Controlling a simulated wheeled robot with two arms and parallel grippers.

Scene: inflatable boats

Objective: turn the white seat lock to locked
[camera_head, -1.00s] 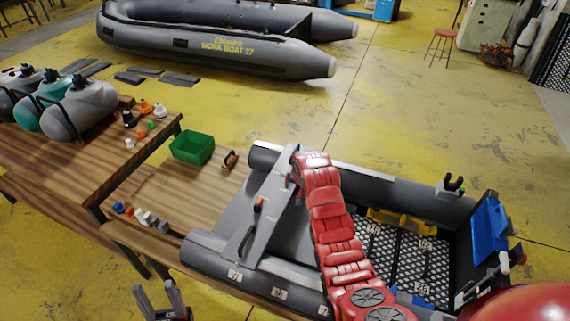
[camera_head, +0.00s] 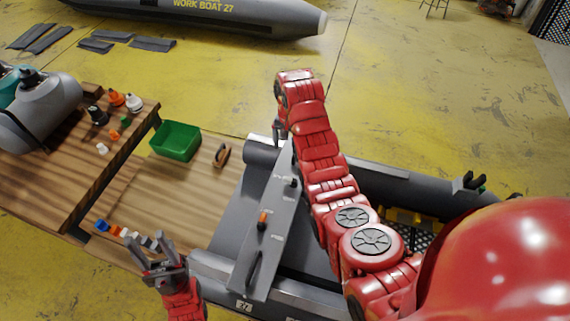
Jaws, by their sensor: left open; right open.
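The grey seat plank (camera_head: 262,235) lies across the small inflatable boat. On it I see an orange knob (camera_head: 262,218), a small dark knob (camera_head: 293,182) and a black handle (camera_head: 254,270), with small labels too blurred to read. I cannot make out a white seat lock; my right arm covers part of the seat's far end. My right gripper (camera_head: 277,132) hangs at that far end, small and partly hidden by the arm, apart from the orange knob. My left gripper (camera_head: 156,258) is open and empty, left of the seat's near end.
A wooden table holds a green bin (camera_head: 175,141), a brown-handled item (camera_head: 221,155) and a row of small coloured parts (camera_head: 130,236) close to my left gripper. Grey tanks (camera_head: 38,110) stand at left. A large boat (camera_head: 215,15) lies behind on open yellow floor.

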